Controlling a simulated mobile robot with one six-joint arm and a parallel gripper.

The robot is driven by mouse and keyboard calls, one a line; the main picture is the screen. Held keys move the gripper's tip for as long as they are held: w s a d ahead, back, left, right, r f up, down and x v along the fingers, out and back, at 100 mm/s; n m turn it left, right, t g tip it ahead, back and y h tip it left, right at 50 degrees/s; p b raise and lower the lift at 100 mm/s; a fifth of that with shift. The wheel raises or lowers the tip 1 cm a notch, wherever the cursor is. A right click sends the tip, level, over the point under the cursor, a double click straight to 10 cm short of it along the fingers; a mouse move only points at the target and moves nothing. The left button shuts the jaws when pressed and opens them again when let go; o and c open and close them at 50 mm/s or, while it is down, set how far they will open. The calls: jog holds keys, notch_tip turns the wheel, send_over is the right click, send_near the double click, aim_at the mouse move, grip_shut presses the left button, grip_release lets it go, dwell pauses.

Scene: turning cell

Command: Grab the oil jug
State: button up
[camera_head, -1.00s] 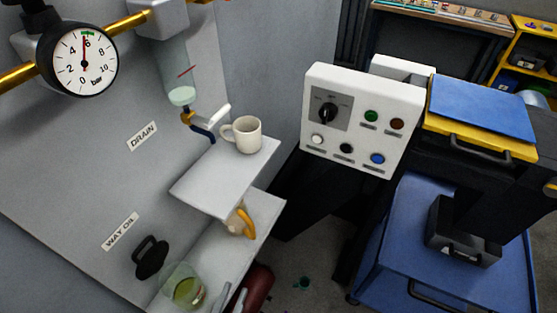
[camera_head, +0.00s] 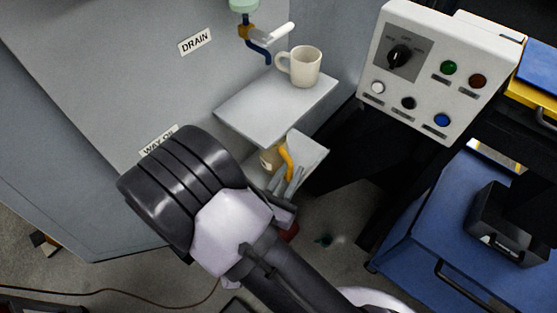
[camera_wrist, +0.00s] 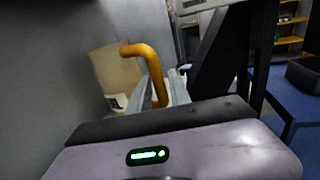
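The oil jug is a beige container (camera_head: 269,160) with an orange handle (camera_head: 287,161). It stands on the lower shelf, under the upper shelf's edge. The jug also shows in the wrist view (camera_wrist: 116,74), with its handle arching toward my gripper. My gripper (camera_head: 287,177) is just in front of the handle. The jug's lower part is hidden by my gripper.
A cream mug (camera_head: 305,66) stands on the upper shelf (camera_head: 262,112), close above the jug. A drain valve with a white lever (camera_head: 272,39) is left of the mug. A white control box (camera_head: 425,70) and a blue cart (camera_head: 425,245) stand to the right.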

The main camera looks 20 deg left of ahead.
jog(key=shift+r, duration=0.1)
grip_shut()
dwell(1.3)
